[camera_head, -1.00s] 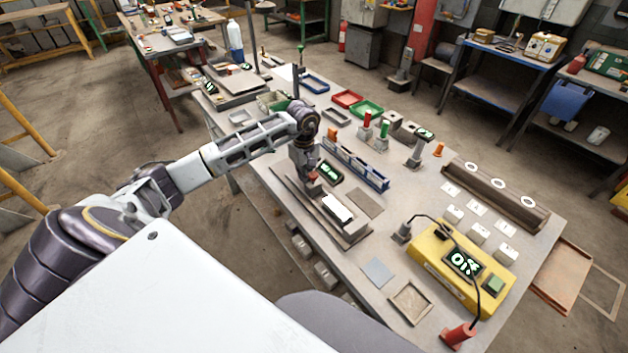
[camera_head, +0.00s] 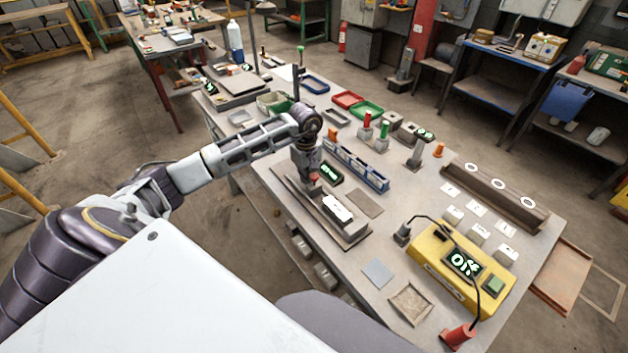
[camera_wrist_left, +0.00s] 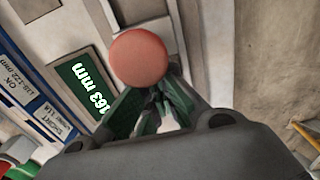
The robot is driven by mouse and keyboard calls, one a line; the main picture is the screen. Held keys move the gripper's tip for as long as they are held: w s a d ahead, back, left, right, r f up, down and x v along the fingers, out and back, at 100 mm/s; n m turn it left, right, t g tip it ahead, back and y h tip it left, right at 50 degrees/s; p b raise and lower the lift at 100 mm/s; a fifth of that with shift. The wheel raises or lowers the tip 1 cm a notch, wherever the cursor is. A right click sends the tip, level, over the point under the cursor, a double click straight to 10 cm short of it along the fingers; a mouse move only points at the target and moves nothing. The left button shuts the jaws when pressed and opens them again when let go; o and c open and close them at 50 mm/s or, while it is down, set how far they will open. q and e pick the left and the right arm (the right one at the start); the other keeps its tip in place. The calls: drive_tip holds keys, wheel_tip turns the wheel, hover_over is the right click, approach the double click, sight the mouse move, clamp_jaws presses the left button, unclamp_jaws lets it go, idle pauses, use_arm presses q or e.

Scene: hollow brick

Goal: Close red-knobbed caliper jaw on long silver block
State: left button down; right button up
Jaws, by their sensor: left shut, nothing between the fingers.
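The caliper's red knob (camera_head: 314,178) is just at the tip of my left gripper (camera_head: 311,182). In the left wrist view the round red knob (camera_wrist_left: 140,57) lies just beyond the shut fingertips (camera_wrist_left: 157,97) of that gripper, with nothing between them. Whether the fingers touch the knob cannot be told. The caliper's dark display (camera_head: 330,173) is beside the gripper; in the wrist view the display (camera_wrist_left: 88,88) reads 163 mm. The gripper hides much of the jaw. My right gripper is out of view.
A blue gauge rack (camera_head: 358,166) stands right beside the caliper. Behind it are small posts with red and green tops (camera_head: 383,132). A yellow device (camera_head: 460,268) with a cable sits at the front right. A flat grey plate (camera_head: 378,272) lies on open table.

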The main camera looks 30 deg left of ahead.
sight(315, 186)
use_arm(q)
drive_tip(key=shift+s+d, duration=0.25)
drive_tip(key=shift+d, duration=0.45)
drive_tip(key=shift+s+d, duration=0.3)
drive_tip(key=shift+d, duration=0.55)
drive_tip(key=shift+s+d, duration=0.2)
drive_tip(key=shift+d, duration=0.3)
drive_tip(key=shift+s+d, duration=0.15)
drive_tip(key=shift+d, duration=0.3)
idle(0.3)
drive_tip(key=shift+s+d, duration=0.15)
drive_tip(key=shift+d, duration=0.35)
drive_tip(key=shift+s+d+f, duration=0.1)
drive_tip(key=shift+d, duration=0.05)
idle(0.6)
drive_tip(key=shift+a, duration=0.4)
drive_tip(key=shift+w+a, duration=0.1)
drive_tip(key=shift+w, duration=0.15)
drive_tip(key=shift+w+a+b, duration=0.15)
drive_tip(key=shift+a+b, duration=0.15)
drive_tip(key=shift+a, duration=0.15)
drive_tip(key=shift+a, duration=0.1)
